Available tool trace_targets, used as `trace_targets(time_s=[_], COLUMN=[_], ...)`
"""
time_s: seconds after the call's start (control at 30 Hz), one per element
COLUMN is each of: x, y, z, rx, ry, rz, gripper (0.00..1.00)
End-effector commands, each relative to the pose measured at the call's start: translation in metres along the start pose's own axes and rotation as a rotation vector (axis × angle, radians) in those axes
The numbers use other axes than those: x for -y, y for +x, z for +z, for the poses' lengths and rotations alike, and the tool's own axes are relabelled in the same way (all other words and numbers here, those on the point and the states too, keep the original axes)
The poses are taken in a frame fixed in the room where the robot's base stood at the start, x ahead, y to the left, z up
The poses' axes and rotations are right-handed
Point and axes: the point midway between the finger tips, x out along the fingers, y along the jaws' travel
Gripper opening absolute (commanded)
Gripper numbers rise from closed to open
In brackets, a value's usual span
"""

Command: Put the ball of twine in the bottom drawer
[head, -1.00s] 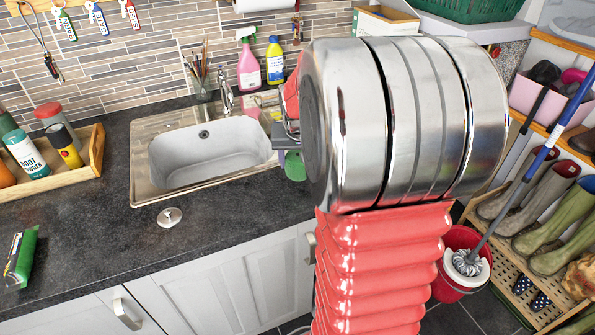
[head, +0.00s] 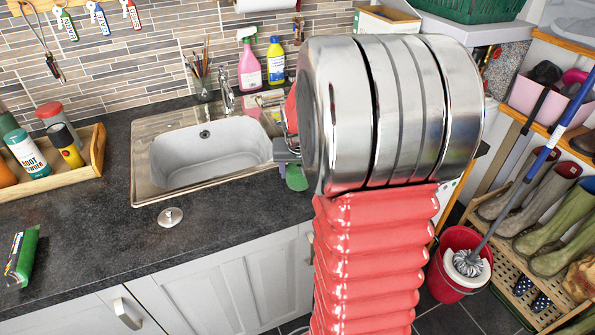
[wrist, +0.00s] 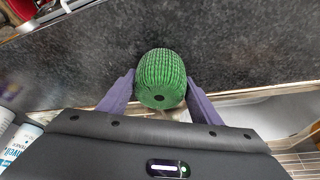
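The ball of twine (wrist: 160,78) is green and ribbed, with a dark hole in its end. In the wrist view it sits between the two purple fingers of my gripper (wrist: 160,84), which touch it on both sides. In the head view part of the green ball (head: 296,177) shows just below my gripper (head: 287,152), over the worktop right of the sink. My arm hides much of that area. No open drawer shows; the bottom drawer cannot be made out.
The sink (head: 205,160) lies left of my gripper. Pink (head: 249,68) and yellow (head: 275,62) bottles stand behind it. A wooden tray of bottles (head: 97,150) is far left. A red mop bucket (head: 450,285) and boot rack (head: 515,290) stand right. The front worktop is mostly clear.

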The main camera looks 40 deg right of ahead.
Motion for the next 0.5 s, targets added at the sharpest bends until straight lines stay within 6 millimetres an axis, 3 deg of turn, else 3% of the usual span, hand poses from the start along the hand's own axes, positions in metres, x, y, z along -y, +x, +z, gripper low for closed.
trace_targets(time_s=[0.2, 0.5], x=[-0.0002, -0.0002], y=[-0.0001, -0.0015], z=[0.0001, -0.0006], rx=[0.000, 0.000], ry=[0.000, 0.000], rz=[0.000, 0.000], gripper=[0.74, 0.74])
